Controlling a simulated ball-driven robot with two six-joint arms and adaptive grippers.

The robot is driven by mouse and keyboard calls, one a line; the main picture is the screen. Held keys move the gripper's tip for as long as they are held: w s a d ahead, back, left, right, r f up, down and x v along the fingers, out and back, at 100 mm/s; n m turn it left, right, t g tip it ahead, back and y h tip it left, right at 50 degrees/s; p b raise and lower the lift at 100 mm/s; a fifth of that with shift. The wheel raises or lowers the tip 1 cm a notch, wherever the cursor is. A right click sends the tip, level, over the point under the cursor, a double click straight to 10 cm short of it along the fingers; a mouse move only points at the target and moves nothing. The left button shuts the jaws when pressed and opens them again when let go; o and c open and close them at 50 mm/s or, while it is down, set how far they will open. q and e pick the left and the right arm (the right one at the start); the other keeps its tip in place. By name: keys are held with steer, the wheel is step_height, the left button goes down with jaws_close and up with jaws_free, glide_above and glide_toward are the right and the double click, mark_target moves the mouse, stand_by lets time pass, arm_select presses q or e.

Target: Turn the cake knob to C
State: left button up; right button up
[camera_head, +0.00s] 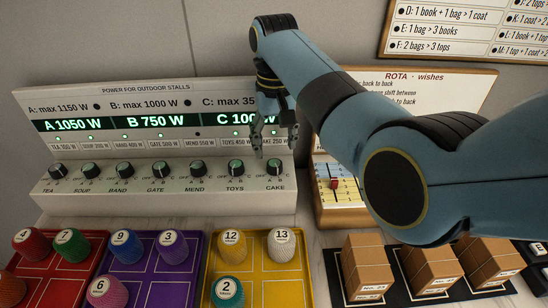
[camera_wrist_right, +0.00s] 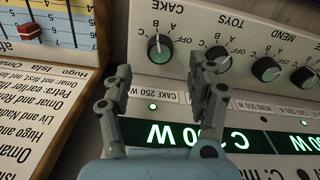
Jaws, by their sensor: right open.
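The cake knob (camera_head: 274,168) is the last dark, green-faced knob at the right end of the white power panel (camera_head: 165,203). In the right wrist view the cake knob (camera_wrist_right: 160,48) appears upside down, with letters around it; its exact setting is hard to read. My right gripper (camera_head: 275,148) is open and empty, in front of the panel just above the cake knob. In the wrist view its two fingers (camera_wrist_right: 168,66) stand apart, with the knob showing beyond and between their tips. My left gripper is not in view.
The toys knob (camera_head: 235,168) is the close neighbour on the left. The display reads A 1050 W, B 750 W and a partly hidden C value. Coloured trays with numbered cups (camera_head: 281,245) and brown boxes (camera_head: 367,265) stand in front. The rota board (camera_head: 440,82) is at right.

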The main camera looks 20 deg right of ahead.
mark_target(275, 163)
step_height(275, 163, down, 5)
steer(key=shift+r, duration=0.2)
steer(key=shift+f, duration=0.55)
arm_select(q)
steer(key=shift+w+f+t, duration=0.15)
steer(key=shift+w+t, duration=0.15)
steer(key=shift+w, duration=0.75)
arm_select(e)
steer(key=c, duration=0.6)
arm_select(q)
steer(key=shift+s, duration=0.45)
arm_select(e)
steer(key=c, duration=0.5)
